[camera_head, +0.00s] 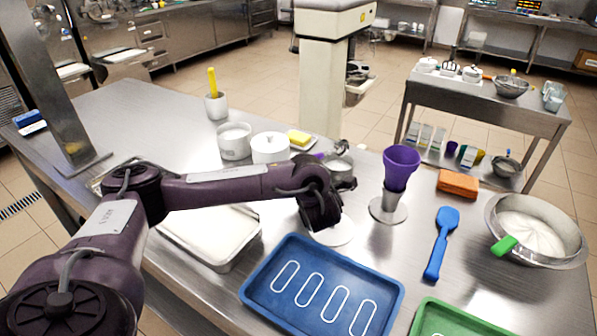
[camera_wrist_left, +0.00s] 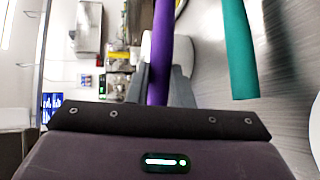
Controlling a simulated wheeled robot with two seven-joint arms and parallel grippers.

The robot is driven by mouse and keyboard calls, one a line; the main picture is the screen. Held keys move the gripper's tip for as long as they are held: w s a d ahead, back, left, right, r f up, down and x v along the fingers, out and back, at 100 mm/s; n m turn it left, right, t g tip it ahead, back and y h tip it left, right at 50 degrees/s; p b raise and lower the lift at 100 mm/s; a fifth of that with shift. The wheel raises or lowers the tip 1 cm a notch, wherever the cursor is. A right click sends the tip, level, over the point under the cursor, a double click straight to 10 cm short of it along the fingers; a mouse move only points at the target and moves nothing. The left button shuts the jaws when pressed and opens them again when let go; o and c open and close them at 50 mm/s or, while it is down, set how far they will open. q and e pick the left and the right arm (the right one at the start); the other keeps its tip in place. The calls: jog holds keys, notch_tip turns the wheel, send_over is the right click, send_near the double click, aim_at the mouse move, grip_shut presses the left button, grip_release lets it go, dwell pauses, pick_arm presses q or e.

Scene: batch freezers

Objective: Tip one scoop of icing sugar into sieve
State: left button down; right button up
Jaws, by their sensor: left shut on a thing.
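My left arm reaches in from the left in the head view, and its gripper (camera_head: 336,160) is above the steel table, partly hidden by my wrist. In the left wrist view the gripper (camera_wrist_left: 160,88) is shut on a purple handle (camera_wrist_left: 161,45); a bit of purple also shows beside the wrist in the head view. The end of this tool is not clear. A wide metal bowl (camera_head: 574,250) at the right holds white powder, with a green handle (camera_head: 504,245) at its rim. I cannot clearly tell which thing is the sieve. My right gripper is not in view.
A purple cup (camera_head: 401,165) stands in a metal holder. An orange sponge (camera_head: 457,183), blue spatula (camera_head: 441,243), blue tray (camera_head: 262,262) and green tray (camera_head: 430,312) lie nearby. White pots (camera_head: 235,145) stand behind my arm.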

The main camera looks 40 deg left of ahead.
pick_arm(q)
jog(key=r+g+h+p, duration=0.1)
jog(key=h+p, duration=0.1)
jog(key=p, duration=0.2)
jog(key=a+r+n+g+h+p, duration=0.1)
jog(key=g+h+p, duration=0.1)
jog(key=h+p, duration=0.1)
jog(key=w+a+r+g+h+p, duration=0.1)
jog(key=g+h+p, duration=0.1)
jog(key=p, duration=0.4)
jog(key=shift+r+n+h, duration=0.4)
jog(key=shift+h, duration=0.2)
jog(key=shift+a+f+g+h, duration=0.15)
jog(key=shift+a+g+h, duration=0.15)
jog(key=shift+h, duration=0.2)
jog(key=shift+w+a+r+n+g+h+p, duration=0.1)
jog(key=shift+a+r+n+g+h+p, duration=0.1)
jog(key=shift+r+g+h+p, duration=0.35)
jog(key=shift+w+a+r+n+g+h+p, duration=0.1)
jog(key=shift+a+r+h+p, duration=0.15)
jog(key=shift+h, duration=0.45)
jog(key=shift+w+a+r+n+g+h+p, duration=0.1)
jog(key=shift+r+g+h+p, duration=0.25)
jog(key=shift+r+h, duration=0.25)
jog(key=shift+f, duration=0.15)
